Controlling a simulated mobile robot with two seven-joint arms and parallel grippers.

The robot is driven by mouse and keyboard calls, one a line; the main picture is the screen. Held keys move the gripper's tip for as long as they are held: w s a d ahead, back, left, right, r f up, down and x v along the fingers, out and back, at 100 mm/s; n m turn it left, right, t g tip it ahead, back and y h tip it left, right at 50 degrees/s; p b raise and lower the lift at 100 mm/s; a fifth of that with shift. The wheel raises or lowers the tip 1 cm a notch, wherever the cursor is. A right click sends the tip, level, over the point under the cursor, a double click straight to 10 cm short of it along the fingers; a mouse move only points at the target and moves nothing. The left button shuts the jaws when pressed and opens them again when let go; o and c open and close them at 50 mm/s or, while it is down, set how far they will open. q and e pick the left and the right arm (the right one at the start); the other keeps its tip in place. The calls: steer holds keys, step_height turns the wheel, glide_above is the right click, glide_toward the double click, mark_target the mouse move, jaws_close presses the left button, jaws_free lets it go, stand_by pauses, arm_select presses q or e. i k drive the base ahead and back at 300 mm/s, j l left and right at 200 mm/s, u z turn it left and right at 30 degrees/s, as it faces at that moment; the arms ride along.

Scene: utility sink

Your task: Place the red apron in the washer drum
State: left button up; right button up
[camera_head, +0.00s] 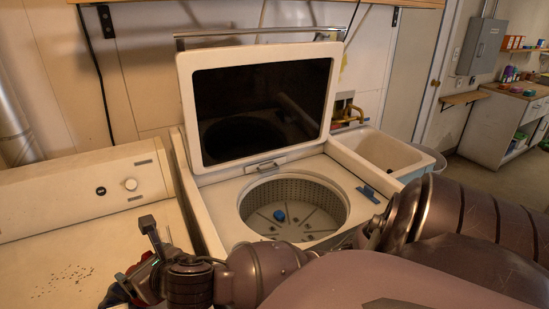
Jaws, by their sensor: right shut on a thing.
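The washer drum (256,204) is a round perforated tub with a blue centre piece, open at the top, and looks empty. Its lid with a dark window (262,108) stands raised behind it. My right gripper (140,270) reaches across to the lower left, left of the drum and outside it. It is shut on the red apron (143,290), of which only a small red patch shows at the bottom edge, with dark blue beside it. The rest of the cloth is hidden by my arm or out of frame. My left gripper is not in view.
A white machine top with a control panel (85,193) lies at the left. A utility sink (385,152) with a brass tap stands right of the washer. My right arm covers the lower right.

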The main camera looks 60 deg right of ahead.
mark_target(292, 221)
steer(key=k+l, duration=0.1)
steer(key=l, duration=0.3)
steer(key=k+l+u, duration=0.15)
steer(key=l, duration=0.2)
steer(key=k+l, duration=0.1)
steer(key=l, duration=0.3)
steer(key=k+l+u, duration=0.1)
steer(key=l, duration=0.25)
steer(key=k+l, duration=0.15)
steer(key=l, duration=0.2)
steer(key=u, duration=0.05)
